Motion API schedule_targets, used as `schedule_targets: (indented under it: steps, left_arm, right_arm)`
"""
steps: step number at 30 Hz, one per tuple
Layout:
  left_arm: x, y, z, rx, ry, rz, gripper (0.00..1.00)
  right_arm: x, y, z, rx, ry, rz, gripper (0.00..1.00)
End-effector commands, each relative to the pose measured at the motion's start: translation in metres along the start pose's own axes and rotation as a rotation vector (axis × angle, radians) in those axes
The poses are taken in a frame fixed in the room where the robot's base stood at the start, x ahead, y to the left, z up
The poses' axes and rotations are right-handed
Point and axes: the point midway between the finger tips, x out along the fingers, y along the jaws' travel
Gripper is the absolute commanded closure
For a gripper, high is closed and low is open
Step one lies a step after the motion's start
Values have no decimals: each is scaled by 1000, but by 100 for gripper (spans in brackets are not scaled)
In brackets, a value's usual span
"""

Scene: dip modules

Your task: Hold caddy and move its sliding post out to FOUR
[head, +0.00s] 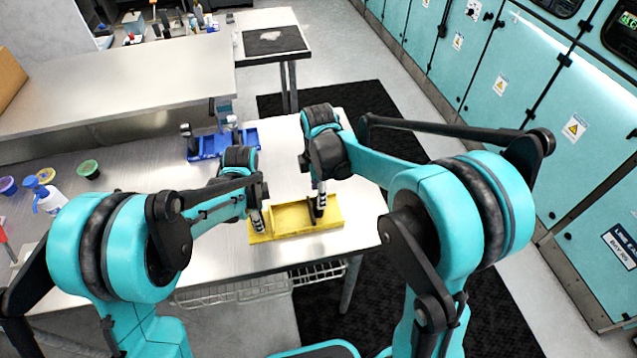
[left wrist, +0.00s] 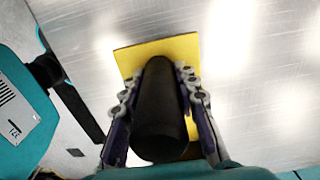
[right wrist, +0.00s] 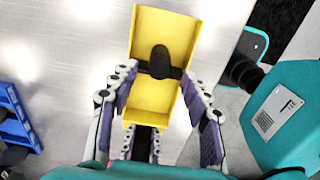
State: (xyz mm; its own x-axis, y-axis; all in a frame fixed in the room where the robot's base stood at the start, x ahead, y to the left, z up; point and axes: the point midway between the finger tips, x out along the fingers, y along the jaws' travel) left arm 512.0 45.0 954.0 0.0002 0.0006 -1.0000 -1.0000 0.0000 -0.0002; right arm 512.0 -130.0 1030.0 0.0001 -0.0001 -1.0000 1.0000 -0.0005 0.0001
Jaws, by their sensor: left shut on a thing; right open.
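The yellow caddy (head: 290,233) lies on the metal table near its front edge. My left gripper (head: 257,221) is at the caddy's left end, shut on an upright dark post (left wrist: 158,105); the yellow base (left wrist: 128,62) shows behind it. My right gripper (head: 318,205) is over the caddy's right part. In the right wrist view its fingers (right wrist: 160,82) are open, with the black sliding post (right wrist: 159,60) and its crossbar between or just beyond the tips. I cannot tell its depth from the fingers. No FOUR mark is legible.
A blue caddy (head: 208,145) stands farther back on the table. A blue-white bottle (head: 46,197) and small coloured cups (head: 88,169) are at the left. The table's front edge and a wire basket (head: 240,290) below are close to the yellow caddy. Table right of it is clear.

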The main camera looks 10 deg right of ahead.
Motion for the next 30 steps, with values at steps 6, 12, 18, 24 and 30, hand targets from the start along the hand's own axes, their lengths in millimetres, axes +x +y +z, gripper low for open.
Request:
schedule_targets:
  steps: [6, 12, 18, 24, 30]
  left_arm:
    - [0, 0, 0, 0, 0, 0, 100]
    - [0, 0, 0, 0, 0, 0, 100]
    - [0, 0, 0, 0, 0, 0, 100]
    - [0, 0, 0, 0, 0, 0, 47]
    - [0, 0, 0, 0, 0, 0, 45]
  right_arm:
    - [-35, 0, 0, 0, 0, 0, 52]
    - [-45, 0, 0, 0, 0, 0, 52]
    - [-45, 0, 0, 0, 0, 0, 52]
    - [-45, 0, 0, 0, 0, 0, 52]
    - [-44, 0, 0, 0, 0, 0, 52]
